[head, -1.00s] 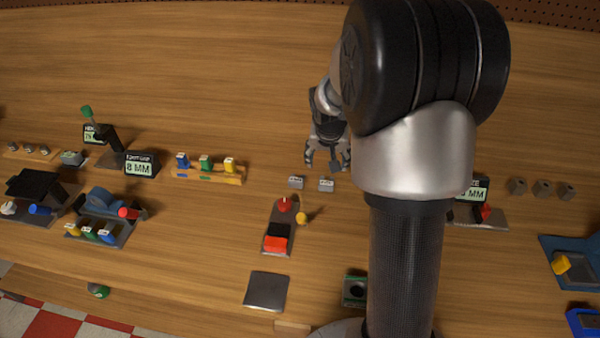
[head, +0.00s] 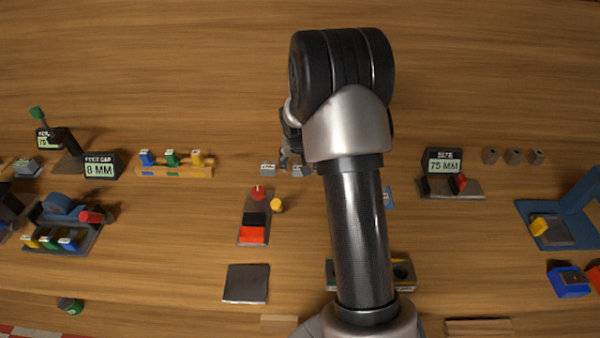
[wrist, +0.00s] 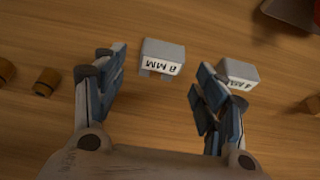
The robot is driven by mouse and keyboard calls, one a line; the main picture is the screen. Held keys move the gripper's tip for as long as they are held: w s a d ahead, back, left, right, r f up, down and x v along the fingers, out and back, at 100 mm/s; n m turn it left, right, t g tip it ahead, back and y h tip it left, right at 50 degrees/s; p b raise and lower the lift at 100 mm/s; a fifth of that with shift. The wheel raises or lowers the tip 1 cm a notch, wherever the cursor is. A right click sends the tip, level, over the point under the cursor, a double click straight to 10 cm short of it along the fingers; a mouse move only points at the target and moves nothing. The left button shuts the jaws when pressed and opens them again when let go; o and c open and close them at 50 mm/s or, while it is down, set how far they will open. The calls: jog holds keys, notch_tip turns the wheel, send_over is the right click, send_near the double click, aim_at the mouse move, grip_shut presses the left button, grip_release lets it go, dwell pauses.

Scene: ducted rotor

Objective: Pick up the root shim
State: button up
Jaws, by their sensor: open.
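Two small grey blocks lie on the wooden bench. In the wrist view one is marked 8 MM (wrist: 162,58) and the other seems to read 4 MM (wrist: 238,74). In the head view they appear as a right block (head: 297,170) and a left block (head: 268,169), labels too small to read. A display (head: 100,166) reads 8 MM under what looks like ROOT GAP. My gripper (wrist: 165,68) is open and empty. The 8 MM block lies ahead between its fingertips, closer to the left one; the 4 MM block is beside the right finger. Contact cannot be told.
A panel with red and black parts (head: 254,230) stands in front of the blocks. A rack of coloured pieces (head: 175,171) is to the left, a 75 MM display (head: 443,161) to the right. A brown cylinder (wrist: 46,82) lies left of my gripper. The bench behind the blocks is clear.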

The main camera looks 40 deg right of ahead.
jog(key=shift+x, duration=1.15)
jog(key=shift+r, duration=0.1)
jog(key=shift+c, duration=0.5)
jog(key=c, duration=1.1)
jog(key=shift+o, duration=0.2)
jog(key=shift+r, duration=0.1)
